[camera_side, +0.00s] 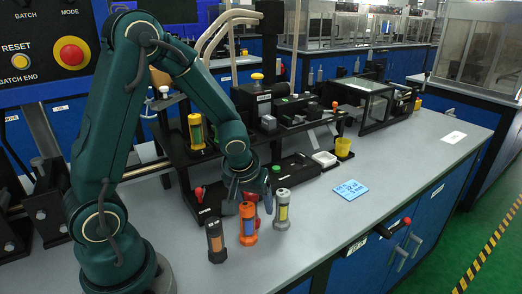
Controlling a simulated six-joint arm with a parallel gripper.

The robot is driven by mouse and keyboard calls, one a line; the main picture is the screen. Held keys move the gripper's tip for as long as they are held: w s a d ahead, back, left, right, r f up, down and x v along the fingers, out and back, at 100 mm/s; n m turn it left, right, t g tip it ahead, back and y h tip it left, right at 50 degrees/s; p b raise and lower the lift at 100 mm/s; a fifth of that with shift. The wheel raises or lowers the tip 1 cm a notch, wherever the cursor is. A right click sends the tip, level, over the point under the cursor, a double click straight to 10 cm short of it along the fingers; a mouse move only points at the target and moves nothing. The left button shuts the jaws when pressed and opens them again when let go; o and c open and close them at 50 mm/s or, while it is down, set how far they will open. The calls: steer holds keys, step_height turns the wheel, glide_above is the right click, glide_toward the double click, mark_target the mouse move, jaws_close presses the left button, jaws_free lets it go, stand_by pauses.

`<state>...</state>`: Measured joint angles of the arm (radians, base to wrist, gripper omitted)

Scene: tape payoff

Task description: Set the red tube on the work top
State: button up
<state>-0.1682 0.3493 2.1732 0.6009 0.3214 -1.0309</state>
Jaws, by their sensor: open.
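An orange-red tube (248,224) with a dark window stands upright on the grey work top (355,222), between a dark tube (215,241) on its left and a light grey tube (282,210) on its right. It is the closest to red of these standing tubes. My gripper (250,195) points down just above and behind the orange-red tube, with its jaws open. A small red part shows by the jaws; I cannot tell what it belongs to. I cannot tell whether the jaws touch the tube.
A black rack (197,152) holding a yellow tube (196,131) stands behind. Further right are a black fixture (290,112), a white tray (325,159), a yellow cup (343,146) and a blue note (351,190).

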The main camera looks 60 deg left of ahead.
steer(key=shift+c, duration=0.3)
jaws_close()
steer(key=shift+r, duration=0.2)
